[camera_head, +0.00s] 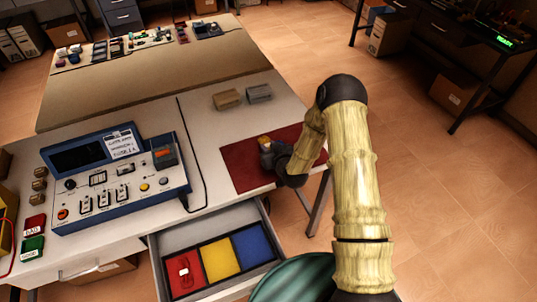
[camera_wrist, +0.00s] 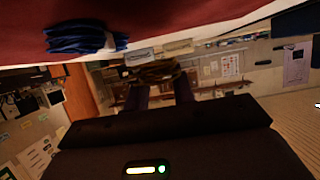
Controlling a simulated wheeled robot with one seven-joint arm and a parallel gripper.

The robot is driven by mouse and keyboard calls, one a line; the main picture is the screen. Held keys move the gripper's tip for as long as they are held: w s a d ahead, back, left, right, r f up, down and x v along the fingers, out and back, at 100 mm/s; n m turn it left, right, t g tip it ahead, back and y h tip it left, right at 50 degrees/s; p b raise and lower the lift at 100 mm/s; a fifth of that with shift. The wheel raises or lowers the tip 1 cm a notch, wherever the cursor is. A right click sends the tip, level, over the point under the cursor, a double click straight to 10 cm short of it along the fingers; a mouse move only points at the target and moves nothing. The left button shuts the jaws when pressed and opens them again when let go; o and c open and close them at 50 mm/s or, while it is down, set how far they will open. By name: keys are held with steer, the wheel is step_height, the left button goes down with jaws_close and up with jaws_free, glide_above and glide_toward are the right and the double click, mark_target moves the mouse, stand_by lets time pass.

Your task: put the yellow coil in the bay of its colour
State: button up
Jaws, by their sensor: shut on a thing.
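The yellow coil (camera_head: 264,141) shows as a small yellow patch at the tip of my gripper (camera_head: 267,148), over the red mat (camera_head: 240,176). In the wrist view the jaws (camera_wrist: 161,84) are shut on the coil, a dim brownish bundle (camera_wrist: 158,70). The open drawer (camera_head: 160,258) below the table has red, yellow and blue bays. The yellow bay (camera_head: 220,257) in the middle is empty. A red coil (camera_head: 184,272) lies in the red bay. A blue coil (camera_wrist: 85,38) with a pale band lies on the mat in the wrist view; I cannot make it out in the head view.
A blue-framed instrument panel (camera_head: 118,178) stands left of the mat, with a black cable beside it. Two small blocks, one tan (camera_head: 227,99) and one grey (camera_head: 258,93), sit behind the mat. A green round thing (camera_head: 292,280) stands right of the drawer.

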step_height(320, 180, down, 3)
steer(key=shift+s+d+r+p, duration=0.1)
steer(key=shift+p, duration=0.2)
steer(key=shift+f, duration=0.65)
steer(key=shift+f, duration=0.2)
steer(key=o, duration=1)
steer(key=shift+r, duration=0.1)
steer(key=shift+r, duration=0.15)
steer(key=b+v, duration=0.2)
steer(key=v, duration=1)
